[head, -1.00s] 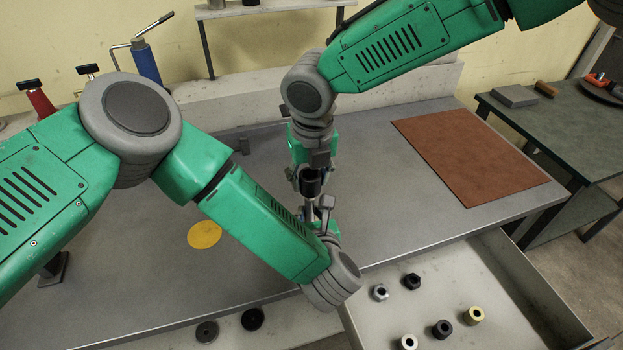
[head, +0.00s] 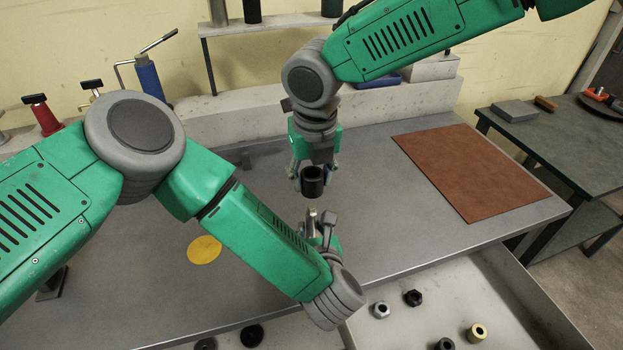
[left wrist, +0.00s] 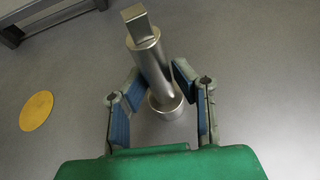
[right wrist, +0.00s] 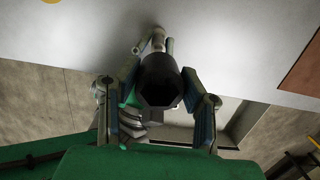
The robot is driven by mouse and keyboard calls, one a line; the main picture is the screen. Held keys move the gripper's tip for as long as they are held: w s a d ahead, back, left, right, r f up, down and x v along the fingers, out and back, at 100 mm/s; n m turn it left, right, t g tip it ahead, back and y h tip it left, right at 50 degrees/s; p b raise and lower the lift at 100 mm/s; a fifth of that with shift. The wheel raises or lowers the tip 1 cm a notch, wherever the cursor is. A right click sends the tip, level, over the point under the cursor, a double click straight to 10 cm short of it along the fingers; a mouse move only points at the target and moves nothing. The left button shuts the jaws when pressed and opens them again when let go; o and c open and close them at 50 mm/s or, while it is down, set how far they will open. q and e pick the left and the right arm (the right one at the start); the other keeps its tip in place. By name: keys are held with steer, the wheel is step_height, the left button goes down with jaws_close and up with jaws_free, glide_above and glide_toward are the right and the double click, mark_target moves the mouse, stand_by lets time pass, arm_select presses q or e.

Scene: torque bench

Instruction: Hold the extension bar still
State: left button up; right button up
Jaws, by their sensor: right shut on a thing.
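The extension bar (head: 311,217) is a silver steel shaft with a square end, standing upright off the bench; in the left wrist view (left wrist: 150,62) its square top and wider round foot show. My right gripper (head: 309,172) is shut on a dark socket (head: 312,182), held above the bar with a clear gap. In the right wrist view the socket (right wrist: 161,82) shows its hollow opening between the fingers.
A grey workbench (head: 400,240) carries a brown mat (head: 470,170) and a yellow disc (head: 204,249). An open drawer (head: 500,290) at the front right holds several sockets. A blue tool and a red tool stand at the back left. The bench between arms and mat is clear.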

arm_select(q)
steer(key=shift+o, duration=0.9)
steer(key=shift+d, duration=0.1)
arm_select(e)
steer(key=shift+d, duration=0.1)
arm_select(q)
steer(key=shift+d, duration=0.2)
arm_select(e)
steer(key=shift+d, duration=0.2)
steer(key=shift+d, duration=0.1)
arm_select(q)
steer(key=shift+s+d+r, duration=0.1)
steer(key=shift+s, duration=0.1)
arm_select(e)
steer(key=shift+a, duration=0.2)
steer(key=shift+d, duration=0.1)
arm_select(q)
steer(key=v, duration=1.1)
steer(key=shift+s, duration=0.25)
